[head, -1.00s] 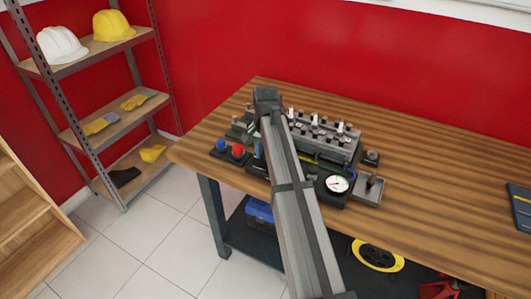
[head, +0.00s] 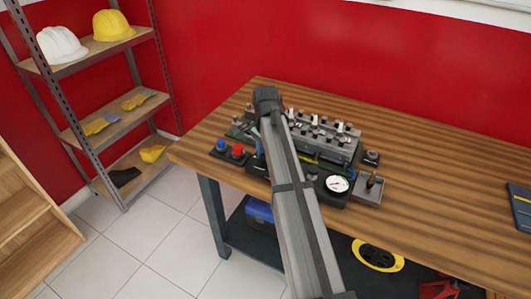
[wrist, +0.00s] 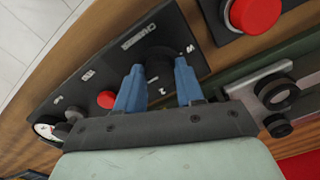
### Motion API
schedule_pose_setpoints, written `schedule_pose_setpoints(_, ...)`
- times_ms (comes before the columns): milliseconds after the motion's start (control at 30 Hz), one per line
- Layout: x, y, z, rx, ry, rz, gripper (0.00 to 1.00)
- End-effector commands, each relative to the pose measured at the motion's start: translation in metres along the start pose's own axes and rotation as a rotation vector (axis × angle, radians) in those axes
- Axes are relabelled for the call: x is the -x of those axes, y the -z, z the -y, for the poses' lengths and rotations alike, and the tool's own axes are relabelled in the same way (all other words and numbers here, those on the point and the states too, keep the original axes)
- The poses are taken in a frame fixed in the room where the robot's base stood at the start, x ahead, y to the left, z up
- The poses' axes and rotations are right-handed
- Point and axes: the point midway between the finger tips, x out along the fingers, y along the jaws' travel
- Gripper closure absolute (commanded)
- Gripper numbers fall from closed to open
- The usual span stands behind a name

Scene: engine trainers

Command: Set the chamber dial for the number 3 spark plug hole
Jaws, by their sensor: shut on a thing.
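The chamber dial (wrist: 158,64) is a round black knob on a black panel (wrist: 85,75). The panel carries a white "CHAMBER" label (wrist: 138,36) and small white marks around the dial, only partly readable. My gripper (wrist: 157,80) has two blue fingers, shut on the dial from both sides in the wrist view. The dial's pointer and setting cannot be made out. In the head view my arm covers most of the dial and gripper. The engine head (head: 322,143), with its row of plugs and holes, stands behind the panel.
A red button (wrist: 106,99) and a white gauge (head: 337,184) are on the same panel. A box with a red knob (wrist: 255,14) and a blue knob (head: 220,145) stands to the left. The table's right side is largely clear.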

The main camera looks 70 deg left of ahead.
Motion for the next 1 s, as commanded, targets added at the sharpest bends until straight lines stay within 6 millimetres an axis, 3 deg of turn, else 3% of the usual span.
schedule_pose_setpoints(200,-0.001,-0.001,-0.001,0.000,-0.003,0.001,0.94)
schedule_pose_setpoints(233,-0.001,-0.001,-0.001,0.000,-0.003,0.001,0.62)
schedule_pose_setpoints(500,-0.001,0.000,0.000,0.000,-0.001,0.000,0.38)
schedule_pose_setpoints(800,0.003,0.000,0.000,0.001,0.000,0.000,0.38)
schedule_pose_setpoints(1000,0.026,0.000,0.001,0.001,0.001,-0.001,0.38)
